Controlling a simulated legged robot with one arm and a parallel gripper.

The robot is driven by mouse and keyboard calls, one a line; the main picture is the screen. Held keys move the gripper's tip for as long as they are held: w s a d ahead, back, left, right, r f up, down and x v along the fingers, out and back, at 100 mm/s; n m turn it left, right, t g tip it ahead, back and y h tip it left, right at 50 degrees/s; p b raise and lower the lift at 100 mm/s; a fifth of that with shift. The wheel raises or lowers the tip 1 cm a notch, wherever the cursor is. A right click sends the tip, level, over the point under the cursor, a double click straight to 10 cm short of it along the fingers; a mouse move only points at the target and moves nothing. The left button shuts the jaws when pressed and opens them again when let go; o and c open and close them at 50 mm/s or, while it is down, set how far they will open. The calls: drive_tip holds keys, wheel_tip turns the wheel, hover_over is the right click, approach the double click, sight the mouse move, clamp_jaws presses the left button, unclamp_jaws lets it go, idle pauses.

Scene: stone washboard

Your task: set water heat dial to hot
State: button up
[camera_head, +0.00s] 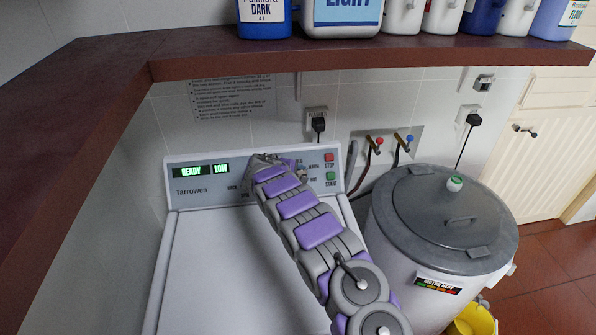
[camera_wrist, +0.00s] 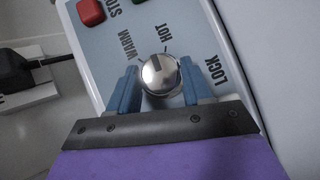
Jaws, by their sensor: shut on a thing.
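The water heat dial (camera_wrist: 161,72) is a round, shiny metal knob on the washing machine's light panel in the wrist view. The labels WARM and HOT sit just beyond it, and LOCK is to its right. My gripper (camera_wrist: 160,82) has its two blue fingers on either side of the dial and is shut on it. In the head view, my arm covers the middle of the control panel (camera_head: 205,190) and hides the dial. The panel's display (camera_head: 202,171) reads READY and LOW.
A red STOP button (camera_head: 329,158) and a green START button (camera_head: 331,176) are right of my arm. A brown shelf (camera_head: 350,58) with several bottles overhangs the machine. A grey-lidded drum (camera_head: 415,205) stands at the right. Taps and a plug are on the wall behind.

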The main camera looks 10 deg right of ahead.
drive_tip(key=m+g+y+p, duration=0.1)
drive_tip(key=m+p, duration=0.1)
drive_tip(key=m, duration=0.1)
drive_tip(key=shift+d+g+y, duration=0.1)
drive_tip(key=shift+g+y, duration=0.2)
drive_tip(key=shift+g, duration=0.1)
drive_tip(key=shift+f+m+g+y+p, duration=0.1)
drive_tip(key=shift+m+g+y+p, duration=0.2)
drive_tip(key=shift+m+p, duration=0.4)
drive_tip(key=o, duration=1)
drive_tip(key=shift+o, duration=0.2)
drive_tip(key=v, duration=1.7)
drive_tip(key=shift+r, duration=0.2)
drive_tip(key=shift+s, duration=0.1)
